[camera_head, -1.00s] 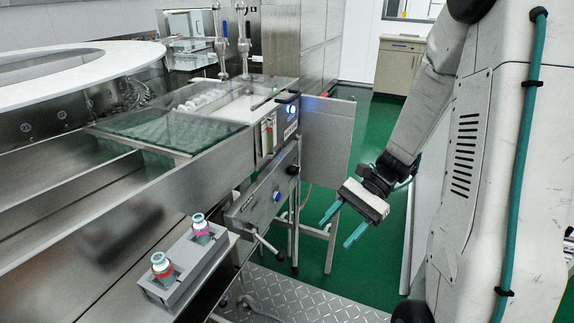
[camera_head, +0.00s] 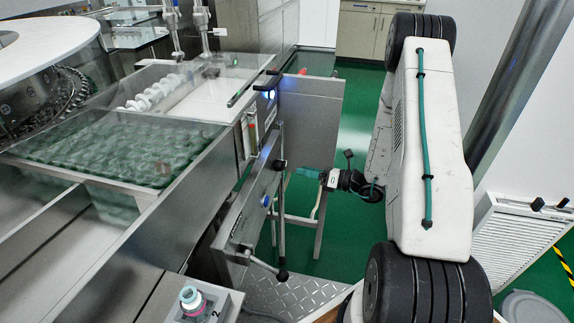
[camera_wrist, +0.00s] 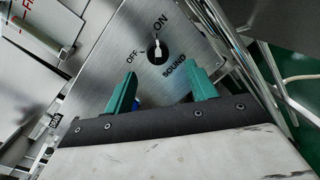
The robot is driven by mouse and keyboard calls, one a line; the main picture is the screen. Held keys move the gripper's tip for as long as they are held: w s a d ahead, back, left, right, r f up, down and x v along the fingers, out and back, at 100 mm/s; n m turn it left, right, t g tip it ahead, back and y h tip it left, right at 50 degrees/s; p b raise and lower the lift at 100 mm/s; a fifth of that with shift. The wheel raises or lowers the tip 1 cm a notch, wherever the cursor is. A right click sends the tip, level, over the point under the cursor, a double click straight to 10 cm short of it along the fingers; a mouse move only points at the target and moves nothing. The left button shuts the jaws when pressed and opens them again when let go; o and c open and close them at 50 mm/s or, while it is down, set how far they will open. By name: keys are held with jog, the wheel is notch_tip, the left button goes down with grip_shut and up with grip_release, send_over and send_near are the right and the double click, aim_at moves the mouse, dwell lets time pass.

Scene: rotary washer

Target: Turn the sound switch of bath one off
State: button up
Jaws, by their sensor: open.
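In the wrist view the sound switch (camera_wrist: 154,50) is a black round knob with a white pointer on a metal panel (camera_wrist: 100,75). The labels OFF, ON and SOUND surround it, and the pointer points up toward ON. My gripper (camera_wrist: 162,79) is open and empty, its two green fingers pointing at the panel. The switch shows just beyond the fingertips, roughly between them, not visibly touched. In the head view my gripper (camera_head: 304,172) is close to the right of the bath's slanted front panel (camera_head: 243,210). The switch cannot be made out there.
A blue button (camera_head: 266,201) sits on the panel, and a lever (camera_head: 268,264) sticks out below it. A vertical bar (camera_head: 281,200) stands between panel and gripper. A grey box with a knob (camera_head: 190,298) is in front. Green floor is open behind the gripper.

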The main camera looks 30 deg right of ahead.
aim_at(281, 166)
jog(key=x, duration=0.7)
jog(key=shift+s+a, duration=0.15)
jog(key=shift+a, duration=0.05)
jog(key=shift+c, duration=0.3)
